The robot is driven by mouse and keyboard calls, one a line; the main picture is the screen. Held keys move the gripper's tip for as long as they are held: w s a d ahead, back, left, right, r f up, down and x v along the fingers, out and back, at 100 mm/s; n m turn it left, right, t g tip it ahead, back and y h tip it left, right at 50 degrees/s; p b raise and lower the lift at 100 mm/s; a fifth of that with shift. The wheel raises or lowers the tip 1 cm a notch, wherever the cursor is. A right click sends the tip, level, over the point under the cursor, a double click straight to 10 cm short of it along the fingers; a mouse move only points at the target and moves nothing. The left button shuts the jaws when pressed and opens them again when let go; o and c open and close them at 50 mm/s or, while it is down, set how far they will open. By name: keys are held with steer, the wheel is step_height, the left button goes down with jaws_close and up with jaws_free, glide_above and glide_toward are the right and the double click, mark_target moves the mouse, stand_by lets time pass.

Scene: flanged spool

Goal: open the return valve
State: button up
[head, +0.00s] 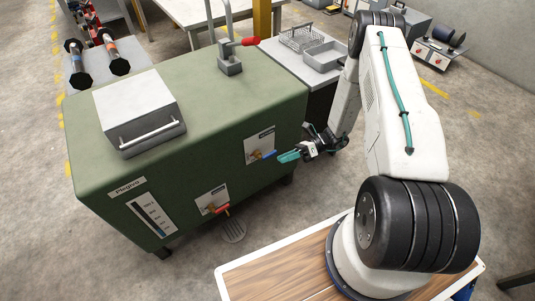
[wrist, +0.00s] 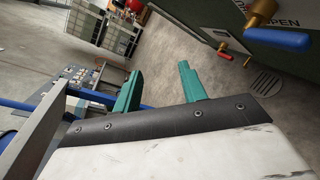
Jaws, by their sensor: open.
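A green tank (head: 150,190) carries two brass valves on its front side, each on a pale label plate. One has a blue lever (head: 270,153), at the tank's right end. The other has a red lever (head: 222,210), lower and further left. I cannot read which is the return valve. In the wrist view the blue lever (wrist: 276,40) lies beside the word OPEN, with the red lever (wrist: 224,53) beyond. My gripper (head: 297,154) is open and empty, just right of the blue lever. In the wrist view its teal fingers (wrist: 160,75) have neither lever between them.
A floor drain (head: 233,231) lies below the red valve. A table with metal trays (head: 322,56) stands behind my arm.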

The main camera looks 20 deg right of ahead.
mark_target(274, 154)
step_height(274, 154, down, 11)
steer(key=w+d+m+t, duration=0.1)
steer(key=w+m+t, duration=0.2)
steer(key=m+t, duration=0.55)
steer(key=w+d+m, duration=0.2)
steer(key=w+m, duration=0.1)
steer(key=w+d+m+h, duration=0.1)
steer(key=m, duration=0.1)
steer(key=shift+w+r, duration=0.15)
steer(key=shift+r, duration=0.05)
steer(key=shift+w+r+m+t, duration=0.15)
steer(key=shift+m+t, duration=0.4)
steer(key=shift+m, duration=0.2)
steer(key=shift+w+a, duration=0.15)
steer(key=shift+a, duration=0.05)
steer(key=x, duration=0.7)
steer(key=shift+a, duration=0.1)
jaws_close()
